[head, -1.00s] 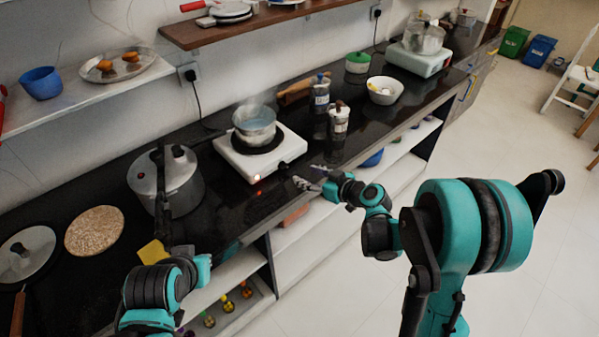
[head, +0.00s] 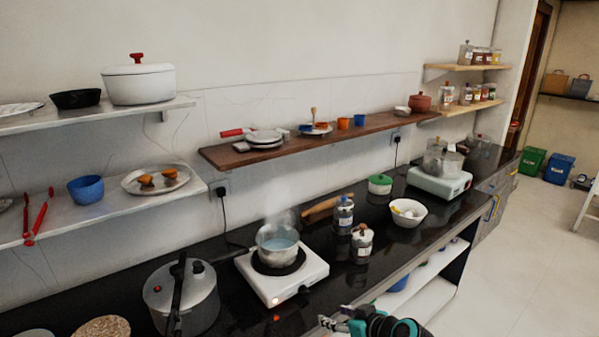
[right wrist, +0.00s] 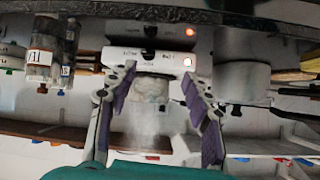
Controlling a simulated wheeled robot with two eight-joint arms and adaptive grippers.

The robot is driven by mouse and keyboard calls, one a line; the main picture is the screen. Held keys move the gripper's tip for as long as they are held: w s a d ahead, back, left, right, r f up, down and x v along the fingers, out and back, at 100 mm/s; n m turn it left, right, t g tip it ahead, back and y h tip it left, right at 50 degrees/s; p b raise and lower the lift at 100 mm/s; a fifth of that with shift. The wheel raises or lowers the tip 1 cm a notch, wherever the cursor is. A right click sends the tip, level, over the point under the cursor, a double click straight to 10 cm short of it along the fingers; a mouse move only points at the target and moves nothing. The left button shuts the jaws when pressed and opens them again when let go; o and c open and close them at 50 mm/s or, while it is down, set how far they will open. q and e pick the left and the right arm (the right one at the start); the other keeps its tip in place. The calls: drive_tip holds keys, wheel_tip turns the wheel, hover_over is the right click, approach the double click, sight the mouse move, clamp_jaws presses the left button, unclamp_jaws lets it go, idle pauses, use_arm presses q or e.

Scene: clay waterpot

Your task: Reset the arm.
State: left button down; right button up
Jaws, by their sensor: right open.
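My right gripper (head: 335,322) shows at the bottom edge of the head view, in front of the white stove. In the right wrist view its two fingers (right wrist: 160,108) stand apart with nothing held between them. A metal pot (head: 278,245) with bluish contents steams on the white stove (head: 314,270). In the right wrist view, which looks upside down, the pot (right wrist: 152,88) appears between the fingers but beyond them, and the stove (right wrist: 118,58) has a red light lit. My left gripper is outside both current views.
A pressure cooker (head: 205,298) stands left of the stove. Two jars (head: 361,243) and a white bowl (head: 407,213) stand to its right. Shelves with dishes, including a wooden one (head: 290,143), hang above. The floor (head: 505,270) at right is clear.

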drive_tip(key=s+d+m+g+h, duration=0.1)
drive_tip(key=s+d+m+h, duration=0.1)
drive_tip(key=s, duration=0.8)
drive_tip(key=s+d+r+m+g+h, duration=0.1)
drive_tip(key=s+d+m+h, duration=0.2)
drive_tip(key=s, duration=0.7)
drive_tip(key=d+h, duration=0.1)
drive_tip(key=d, duration=0.1)
drive_tip(key=shift+s+d, duration=0.25)
drive_tip(key=shift+d, duration=0.15)
